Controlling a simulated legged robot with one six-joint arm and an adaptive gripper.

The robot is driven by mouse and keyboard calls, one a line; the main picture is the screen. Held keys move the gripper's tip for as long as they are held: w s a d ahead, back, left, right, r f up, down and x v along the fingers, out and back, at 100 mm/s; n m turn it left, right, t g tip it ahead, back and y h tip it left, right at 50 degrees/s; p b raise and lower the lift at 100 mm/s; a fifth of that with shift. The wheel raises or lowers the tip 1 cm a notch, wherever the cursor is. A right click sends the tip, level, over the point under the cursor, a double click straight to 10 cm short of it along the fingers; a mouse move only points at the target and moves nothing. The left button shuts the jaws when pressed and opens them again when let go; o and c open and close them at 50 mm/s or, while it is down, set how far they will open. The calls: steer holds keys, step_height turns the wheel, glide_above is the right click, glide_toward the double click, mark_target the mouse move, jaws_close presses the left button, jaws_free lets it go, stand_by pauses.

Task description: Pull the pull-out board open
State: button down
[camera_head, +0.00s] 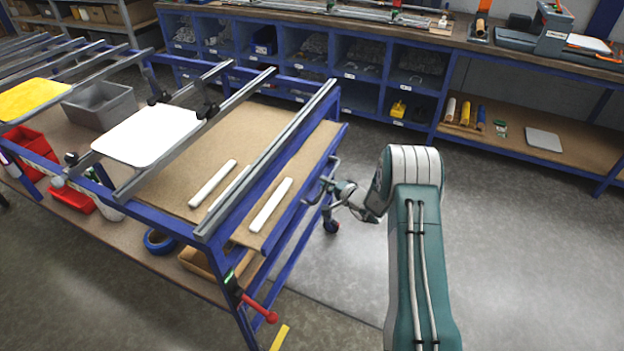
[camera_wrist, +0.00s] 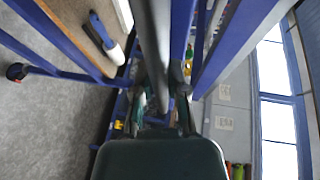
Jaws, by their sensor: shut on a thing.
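The pull-out board (camera_head: 303,168) is a brown panel with a blue front edge. It shows beyond the grey rail on the right side of the blue workbench, with a white strip (camera_head: 270,205) lying on it. My gripper (camera_head: 322,188) is at the board's blue front edge, about midway along it. In the wrist view my gripper (camera_wrist: 159,98) has its fingers closed about a grey bar (camera_wrist: 150,35) at the board's edge. The exact contact is dark and partly hidden by the gripper body.
The workbench carries a white sign blank (camera_head: 148,134), a yellow one (camera_head: 32,98) and a grey bin (camera_head: 100,105). A red-handled clamp (camera_head: 260,308) juts out at its front corner. Blue shelving (camera_head: 345,75) stands behind.

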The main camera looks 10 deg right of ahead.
steer(key=s+d, duration=0.8)
steer(key=d, duration=0.3)
steer(key=s+d, duration=0.8)
steer(key=d, duration=0.3)
steer(key=shift+f, duration=0.2)
steer(key=c, duration=0.6)
jaws_free()
steer(key=shift+c, duration=0.2)
steer(key=shift+w, duration=0.1)
steer(key=shift+d, duration=0.1)
steer(key=v, duration=1.2)
